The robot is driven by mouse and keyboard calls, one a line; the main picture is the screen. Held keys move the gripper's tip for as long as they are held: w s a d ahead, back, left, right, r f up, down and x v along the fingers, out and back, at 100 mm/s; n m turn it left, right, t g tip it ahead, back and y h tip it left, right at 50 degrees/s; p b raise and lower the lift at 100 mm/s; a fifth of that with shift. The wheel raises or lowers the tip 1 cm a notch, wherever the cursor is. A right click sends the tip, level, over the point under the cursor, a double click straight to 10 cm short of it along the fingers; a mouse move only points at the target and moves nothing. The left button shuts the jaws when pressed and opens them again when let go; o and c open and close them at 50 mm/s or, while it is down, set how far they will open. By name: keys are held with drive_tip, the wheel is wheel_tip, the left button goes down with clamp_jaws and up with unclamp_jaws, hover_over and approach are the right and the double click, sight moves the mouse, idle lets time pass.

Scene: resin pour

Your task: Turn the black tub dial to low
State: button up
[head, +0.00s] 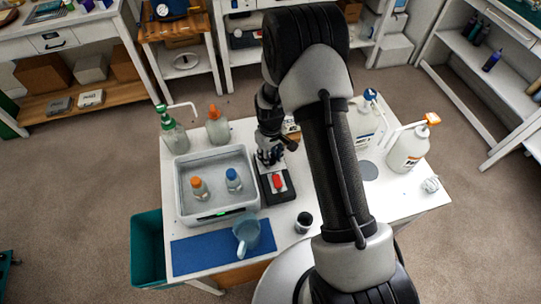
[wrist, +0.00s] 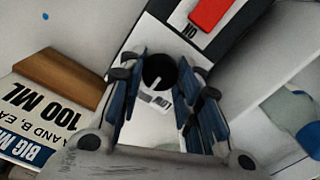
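The black dial (wrist: 159,71) shows in the wrist view as a round knob on a white plate, with an upside-down LOW label beside it. My gripper (wrist: 158,82) has its blue-padded fingers apart, one on each side of the dial, with visible gaps. I cannot tell how far above the dial the fingertips are. In the head view my gripper (head: 270,156) points down over the black control box and hides the dial. A red switch (head: 277,182) with an ON label sits on the same box. The grey tub (head: 216,212) stands left of the box.
Two small bottles, orange-capped (head: 199,188) and blue-capped (head: 233,180), stand in the tub. A blue jug (head: 246,234) stands on a blue mat (head: 195,254). A black cup (head: 304,222) is near the front. A white pump bottle (head: 408,150) stands at right.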

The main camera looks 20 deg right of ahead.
drive_tip(key=c, duration=0.4)
drive_tip(key=shift+c, duration=0.4)
drive_tip(key=shift+n, duration=0.3)
drive_tip(key=n, duration=0.4)
drive_tip(key=shift+b, duration=0.35)
drive_tip(key=n, duration=0.4)
drive_tip(key=shift+n, duration=0.4)
drive_tip(key=shift+n+b, duration=0.3)
drive_tip(key=o, duration=1.1)
